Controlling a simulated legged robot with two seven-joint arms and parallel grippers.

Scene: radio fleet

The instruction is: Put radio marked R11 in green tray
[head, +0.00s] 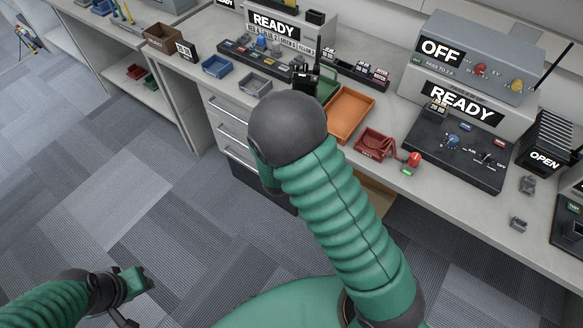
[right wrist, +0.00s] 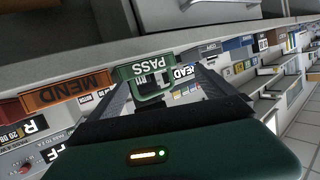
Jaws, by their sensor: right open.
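The green tray (head: 328,84) stands on the bench, partly hidden behind my right arm in the head view. In the right wrist view the green tray (right wrist: 130,74) shows upside down with the label PASS, between my open fingers. A dark radio-like object (head: 306,83) with a thin upright rod is at the tray's left side; I cannot read a mark or tell whether it is inside. My right gripper (right wrist: 165,95) is open, close to the tray; my arm hides it in the head view. My left gripper (head: 138,281) hangs low over the floor at left, jaw state unclear.
An orange tray (head: 351,114) marked MEND in the wrist view stands right of the green one. A red tray (head: 372,145), a black control panel (head: 455,150), and blue (head: 217,66) and grey (head: 255,83) bins share the bench.

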